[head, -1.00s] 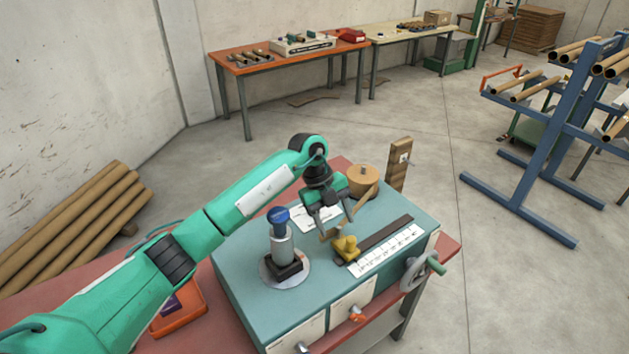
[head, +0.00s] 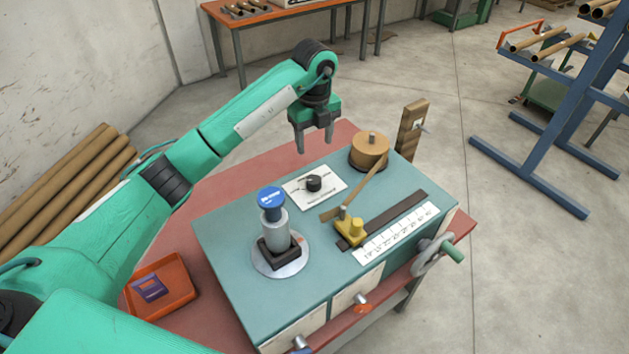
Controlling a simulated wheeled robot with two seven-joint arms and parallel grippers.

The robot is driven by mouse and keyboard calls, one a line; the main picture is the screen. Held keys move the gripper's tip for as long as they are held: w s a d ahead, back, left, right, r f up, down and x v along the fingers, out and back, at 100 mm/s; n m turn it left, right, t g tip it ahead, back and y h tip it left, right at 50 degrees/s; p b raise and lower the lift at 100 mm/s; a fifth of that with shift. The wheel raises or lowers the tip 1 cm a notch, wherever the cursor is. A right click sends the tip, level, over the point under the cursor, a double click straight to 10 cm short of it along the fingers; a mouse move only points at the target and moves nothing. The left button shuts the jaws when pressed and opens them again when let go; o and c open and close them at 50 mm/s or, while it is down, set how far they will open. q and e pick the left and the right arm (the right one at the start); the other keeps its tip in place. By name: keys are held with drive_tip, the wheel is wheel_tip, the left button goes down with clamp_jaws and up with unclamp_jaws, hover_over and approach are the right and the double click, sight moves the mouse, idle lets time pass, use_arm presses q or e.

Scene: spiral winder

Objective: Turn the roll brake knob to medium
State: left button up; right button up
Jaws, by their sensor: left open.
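The roll brake knob appears to be the small black round knob (head: 313,183) on a white label plate (head: 330,192) on top of the teal winder (head: 225,235). The plate's markings are too small to read, so I cannot tell its setting. My left gripper (head: 314,145) points down with its fingers apart and empty. It hangs above and behind the knob in the picture, not touching it. My right gripper is not in view.
A grey post with a blue cap (head: 271,198) stands left of the plate. A brown paper roll (head: 369,150) with a strip to a yellow guide (head: 350,228) stands right. A handwheel (head: 432,255) is at the right end. An orange tray (head: 172,290) lies left.

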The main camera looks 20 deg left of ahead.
sight(314, 180)
use_arm(q)
drive_tip(key=f+p, duration=0.1)
drive_tip(key=f, duration=0.3)
drive_tip(key=f+p, duration=0.2)
drive_tip(key=f, duration=0.2)
drive_tip(key=f+p, duration=0.1)
drive_tip(key=f, duration=0.4)
drive_tip(key=shift+w+a+p, duration=0.1)
drive_tip(key=shift+w+p, duration=0.15)
drive_tip(key=shift+p, duration=0.15)
drive_tip(key=shift+f, duration=0.75)
